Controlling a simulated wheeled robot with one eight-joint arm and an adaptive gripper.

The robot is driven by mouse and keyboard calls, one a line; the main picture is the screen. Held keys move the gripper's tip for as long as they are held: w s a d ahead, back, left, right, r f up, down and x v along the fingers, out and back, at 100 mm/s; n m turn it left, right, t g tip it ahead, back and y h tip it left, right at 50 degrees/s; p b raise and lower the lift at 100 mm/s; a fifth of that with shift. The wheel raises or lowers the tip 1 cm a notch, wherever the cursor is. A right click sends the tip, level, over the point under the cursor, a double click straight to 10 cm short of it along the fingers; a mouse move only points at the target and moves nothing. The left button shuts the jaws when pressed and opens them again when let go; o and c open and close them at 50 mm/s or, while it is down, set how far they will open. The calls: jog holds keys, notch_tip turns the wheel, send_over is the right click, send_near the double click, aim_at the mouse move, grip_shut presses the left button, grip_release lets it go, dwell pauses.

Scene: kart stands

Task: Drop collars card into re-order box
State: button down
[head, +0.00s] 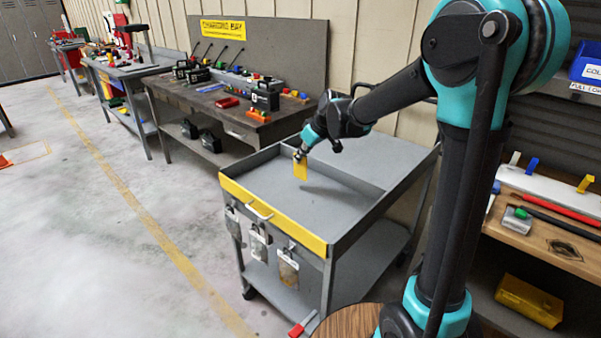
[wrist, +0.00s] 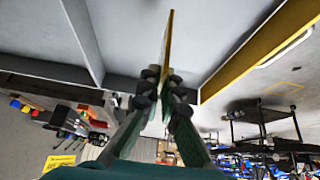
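A yellow card (head: 301,171) hangs upright below my gripper (head: 300,155), over the grey top of the cart. In the wrist view the card (wrist: 168,42) shows nearly edge-on between the two fingertips (wrist: 161,92), and the fingers are closed on it. The card's writing cannot be read. In the head view, its lower edge looks close to the cart top; I cannot tell whether they touch. No box marked re-order can be made out. A yellow box (head: 528,300) sits on the lower shelf at the right, with no readable label.
The grey cart (head: 350,215) has a raised rim, a divider and a yellow front edge. Clear pouches (head: 288,268) hang from its front. A bench (head: 215,105) with tools stands behind. A blue bin (head: 588,64) is at upper right.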

aim_at(301, 172)
jog(key=shift+f, duration=3)
jog(key=shift+f, duration=0.1)
jog(key=c, duration=1.7)
grip_release()
